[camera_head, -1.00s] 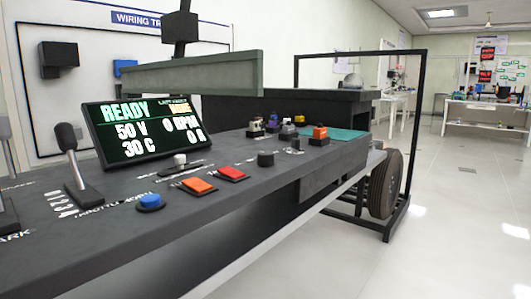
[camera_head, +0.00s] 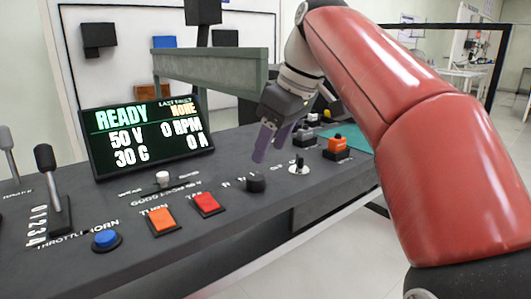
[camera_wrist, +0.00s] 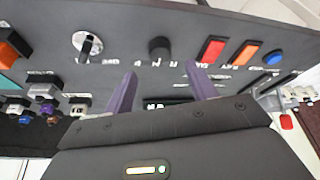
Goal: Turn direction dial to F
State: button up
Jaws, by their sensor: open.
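The direction dial is a black round knob (camera_head: 256,182) on the dark console, with small white letters beside it. In the wrist view the dial (camera_wrist: 159,48) stands just beyond the fingertips, roughly centred between them. Its letters are partly legible there; which letter it points at I cannot tell. My gripper (camera_head: 268,153) has two purple fingers, spread apart and empty. In the head view it hangs above and slightly behind the dial, pointing down. The wrist view shows both fingers (camera_wrist: 161,68) with a clear gap and nothing between them.
A silver switch (camera_head: 299,166) stands right of the dial. Red (camera_head: 206,204) and orange (camera_head: 160,219) buttons, a blue button (camera_head: 106,239) and a throttle lever (camera_head: 47,175) lie left. The display (camera_head: 147,133) reads READY. An orange-topped block (camera_head: 336,146) and other connectors are further right.

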aim_at(255, 176)
jog(key=b+x, duration=0.2)
jog(key=x, duration=0.5)
jog(key=shift+w+a+f, duration=0.1)
jog(key=shift+w+a, duration=0.15)
jog(key=shift+a, duration=0.05)
jog(key=c, duration=1)
